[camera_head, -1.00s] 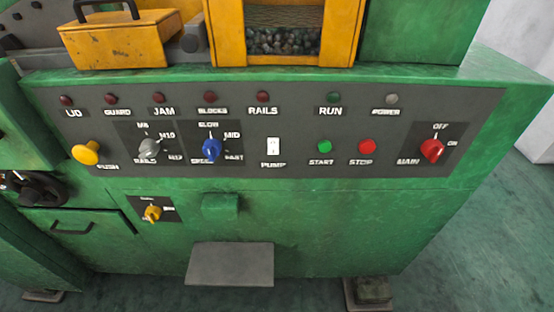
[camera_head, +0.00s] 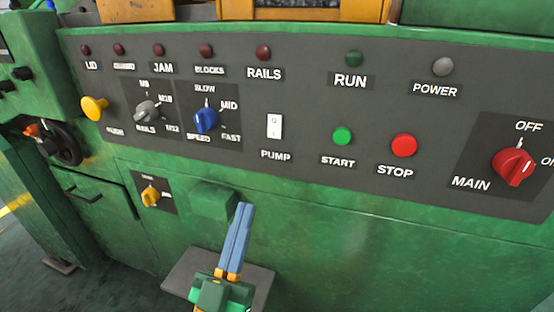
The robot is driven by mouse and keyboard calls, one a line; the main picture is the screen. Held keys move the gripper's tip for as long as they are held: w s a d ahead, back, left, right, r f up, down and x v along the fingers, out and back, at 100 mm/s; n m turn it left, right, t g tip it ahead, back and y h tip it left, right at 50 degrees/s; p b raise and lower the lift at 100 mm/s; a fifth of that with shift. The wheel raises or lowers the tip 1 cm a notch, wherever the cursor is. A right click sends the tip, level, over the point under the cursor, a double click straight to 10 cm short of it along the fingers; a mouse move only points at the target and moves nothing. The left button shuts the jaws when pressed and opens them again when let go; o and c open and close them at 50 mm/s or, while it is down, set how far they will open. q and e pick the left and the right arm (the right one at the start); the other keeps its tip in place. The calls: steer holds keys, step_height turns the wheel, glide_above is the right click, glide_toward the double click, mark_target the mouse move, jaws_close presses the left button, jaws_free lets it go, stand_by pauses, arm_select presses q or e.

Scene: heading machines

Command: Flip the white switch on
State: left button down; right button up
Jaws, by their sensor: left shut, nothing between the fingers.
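The white switch (camera_head: 274,126) is a small upright rocker on the dark grey control panel, above the label PUMP. Small marks show on its face; I cannot tell for sure which end is pressed in. My left gripper (camera_head: 245,207) comes up from the bottom of the view, its blue fingers closed together with nothing between them. Its tips are below and a little left of the switch, apart from it, in front of the green machine face. My right gripper is not in view.
The panel (camera_head: 310,105) also carries a blue speed knob (camera_head: 206,120), a green START button (camera_head: 342,136), a red STOP button (camera_head: 404,145) and a red MAIN knob (camera_head: 513,166). A green box (camera_head: 209,200) juts out left of the fingers. A grey plate (camera_head: 180,275) sticks out below.

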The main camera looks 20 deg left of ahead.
arm_select(q)
steer(key=shift+r, duration=0.1)
steer(key=p, duration=0.3)
glide_toward(274, 129)
step_height(274, 129, up, 4)
steer(key=w, duration=0.4)
steer(key=shift+w+f, duration=0.25)
steer(key=shift+w, duration=0.05)
